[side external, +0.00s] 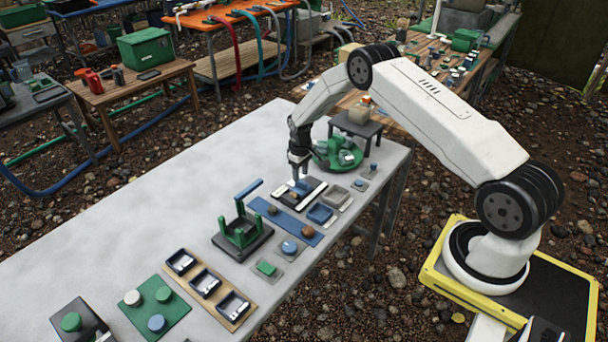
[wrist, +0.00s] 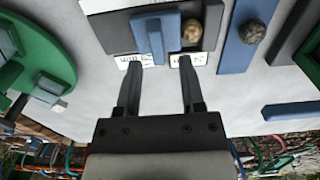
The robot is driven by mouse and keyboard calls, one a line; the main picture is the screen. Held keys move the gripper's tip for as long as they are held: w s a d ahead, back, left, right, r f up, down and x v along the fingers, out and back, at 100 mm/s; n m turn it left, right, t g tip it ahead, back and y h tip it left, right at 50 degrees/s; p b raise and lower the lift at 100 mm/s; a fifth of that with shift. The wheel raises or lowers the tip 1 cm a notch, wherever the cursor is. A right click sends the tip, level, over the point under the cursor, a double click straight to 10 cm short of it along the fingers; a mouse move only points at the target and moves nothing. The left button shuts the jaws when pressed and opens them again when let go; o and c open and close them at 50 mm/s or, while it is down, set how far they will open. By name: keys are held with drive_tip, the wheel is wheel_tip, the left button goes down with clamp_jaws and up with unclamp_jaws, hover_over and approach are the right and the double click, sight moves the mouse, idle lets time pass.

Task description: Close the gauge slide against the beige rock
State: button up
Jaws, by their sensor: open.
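The gauge (side external: 313,193) is a dark base with white plates, lying on the grey table below my gripper. Its blue gauge slide (wrist: 152,38) has a raised block and sits left of the beige rock (wrist: 193,31) in the wrist view. The rock is close to the raised block; I cannot tell whether they touch. My gripper (wrist: 160,65) is open and empty, pointing down, with its fingertips near the white plates at the gauge's near edge. In the side view my gripper (side external: 299,174) partly hides the slide.
A blue strip (side external: 284,217) with brown rocks lies beside the gauge. A green round tray (side external: 331,164) stands close on the other side. Small blue and grey trays (side external: 320,213) lie nearby. A green stand (side external: 242,235) rises farther along.

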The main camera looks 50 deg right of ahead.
drive_tip(key=shift+r, duration=1.85)
drive_tip(key=s+a+r+t, duration=0.1)
drive_tip(key=s+a+r, duration=0.8)
drive_tip(key=a+r, duration=0.3)
drive_tip(key=s+a+r, duration=0.2)
drive_tip(key=s+a, duration=0.1)
drive_tip(key=s, duration=0.4)
drive_tip(key=s+a+r+t, duration=0.1)
drive_tip(key=s+a+r, duration=0.2)
drive_tip(key=s, duration=0.5)
drive_tip(key=shift+s+r+t, duration=0.2)
drive_tip(key=shift+r+t, duration=0.1)
drive_tip(key=shift+r, duration=0.05)
